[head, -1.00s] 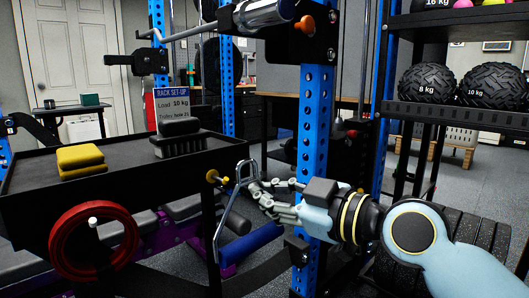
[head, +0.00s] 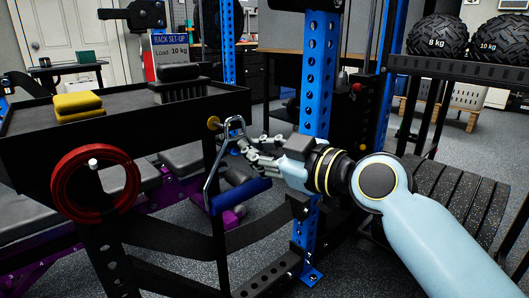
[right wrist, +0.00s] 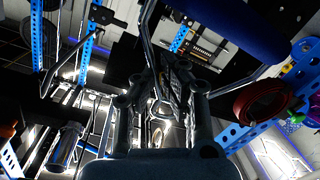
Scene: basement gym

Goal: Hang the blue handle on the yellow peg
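The blue handle (head: 240,196) is a triangular metal frame with a blue grip along its bottom. It hangs upright, with its narrow top just right of the yellow peg (head: 213,122), and in the picture the two look apart. The peg sticks out at the right end of the black tray shelf. My right gripper (head: 240,145) is at the upper part of the frame and looks shut on it. In the right wrist view the blue grip (right wrist: 240,28) is at the upper right, and the fingers (right wrist: 165,80) reach up to the metal frame. My left gripper is not in view.
A black tray shelf (head: 120,115) carries a yellow folded cloth (head: 78,106) and a black brush (head: 180,90). A red ring (head: 95,185) hangs on its front. A blue rack post (head: 318,80) stands close behind my right wrist.

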